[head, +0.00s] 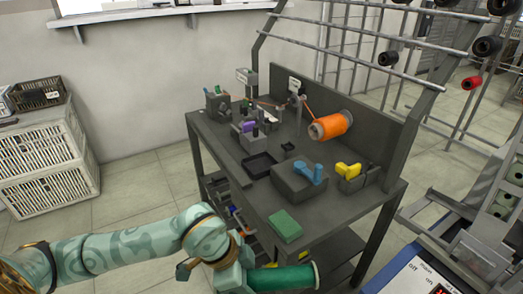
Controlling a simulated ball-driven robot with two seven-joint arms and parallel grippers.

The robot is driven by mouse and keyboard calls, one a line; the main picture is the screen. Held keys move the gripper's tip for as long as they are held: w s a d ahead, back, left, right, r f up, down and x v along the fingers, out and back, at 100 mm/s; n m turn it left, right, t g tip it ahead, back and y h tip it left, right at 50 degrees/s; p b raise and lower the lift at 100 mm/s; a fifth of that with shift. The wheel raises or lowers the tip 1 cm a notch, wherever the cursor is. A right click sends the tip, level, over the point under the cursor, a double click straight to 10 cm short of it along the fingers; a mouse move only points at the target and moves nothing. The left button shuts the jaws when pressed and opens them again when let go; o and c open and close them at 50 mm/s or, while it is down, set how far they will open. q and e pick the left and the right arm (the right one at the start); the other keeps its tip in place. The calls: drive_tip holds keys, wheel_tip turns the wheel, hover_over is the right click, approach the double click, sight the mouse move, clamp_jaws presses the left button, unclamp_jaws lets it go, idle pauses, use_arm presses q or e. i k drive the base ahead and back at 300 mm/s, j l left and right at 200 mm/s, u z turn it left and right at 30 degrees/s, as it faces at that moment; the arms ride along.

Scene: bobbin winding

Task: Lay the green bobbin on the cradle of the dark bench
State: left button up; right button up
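The dark bench (340,226) stands in the middle. A grey block with a blue lever (311,172) and a smaller grey holder with a yellow part (347,169) stand on it. I cannot tell which fixture is the cradle. My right gripper is not in view.
An orange spool (331,125) sits against the bench's back panel. A black tray (258,165) and a green pad (286,226) lie on the top. Pale crates (40,165) stand at left. A rack with bobbins (388,58) rises behind.

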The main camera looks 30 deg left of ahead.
sight(254, 142)
drive_tip(key=i+j+z, duration=0.25)
drive_tip(key=j, duration=0.45)
drive_tip(key=j+z, duration=0.2)
drive_tip(key=j, duration=0.55)
drive_tip(key=i+j+z, duration=0.1)
drive_tip(key=j+z, duration=0.15)
drive_tip(key=j, duration=1.35)
drive_tip(key=i+j, duration=0.1)
drive_tip(key=j, duration=0.75)
drive_tip(key=i, duration=0.5)
